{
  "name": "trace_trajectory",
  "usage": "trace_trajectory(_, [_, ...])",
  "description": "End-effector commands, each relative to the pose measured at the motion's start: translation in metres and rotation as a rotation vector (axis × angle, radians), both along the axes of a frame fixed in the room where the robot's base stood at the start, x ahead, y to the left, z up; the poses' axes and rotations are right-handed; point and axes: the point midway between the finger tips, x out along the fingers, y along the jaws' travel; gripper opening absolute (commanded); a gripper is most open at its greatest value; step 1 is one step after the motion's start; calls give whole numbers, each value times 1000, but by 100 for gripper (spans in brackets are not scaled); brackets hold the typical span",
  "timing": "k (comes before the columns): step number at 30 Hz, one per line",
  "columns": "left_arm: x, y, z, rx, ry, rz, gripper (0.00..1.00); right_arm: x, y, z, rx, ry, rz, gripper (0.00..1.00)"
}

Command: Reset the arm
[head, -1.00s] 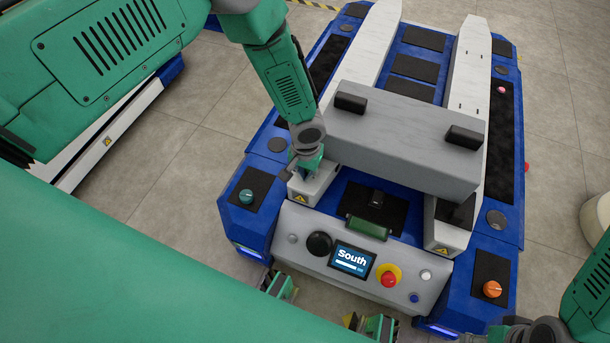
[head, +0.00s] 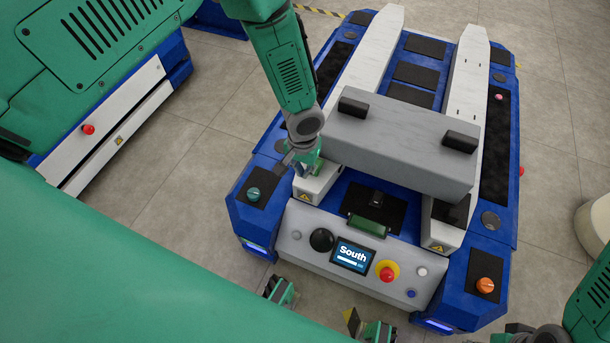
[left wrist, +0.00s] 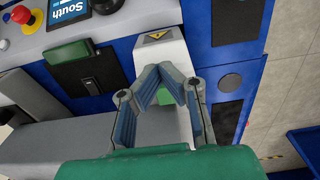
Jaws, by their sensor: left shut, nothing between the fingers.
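My left gripper (head: 306,166) is low over the front left of the blue lift cart (head: 252,218), by the end of its left white rail (head: 318,186). In the left wrist view its fingers (left wrist: 168,72) come together at their tips with nothing between them. That view shows the white rail end with a yellow warning label (left wrist: 158,36) just beyond the fingertips. I cannot tell whether they touch it.
A grey block (head: 400,140) with two black pads lies across the cart's rails. The front panel has a "South" screen (head: 352,256) and a red stop button (head: 387,272). A second cart (head: 100,135) stands at the left. Grey floor (head: 200,150) is clear between the carts.

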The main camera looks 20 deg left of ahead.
Motion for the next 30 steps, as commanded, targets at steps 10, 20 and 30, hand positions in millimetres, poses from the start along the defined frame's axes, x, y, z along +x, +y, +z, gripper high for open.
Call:
trace_trajectory(10, [0, -2, 24, 2, 1, -2, 0, 0, 0, 8, 0, 0, 0, 44])
trace_trajectory(20, [-64, 2, 28, -84, 46, -18, 0, 0, 0, 28, 0, 1, 0, 44])
trace_trajectory(30, [-226, 66, 97, -67, -20, -25, 0, 0, 0, 78, 0, 0, 0, 44])
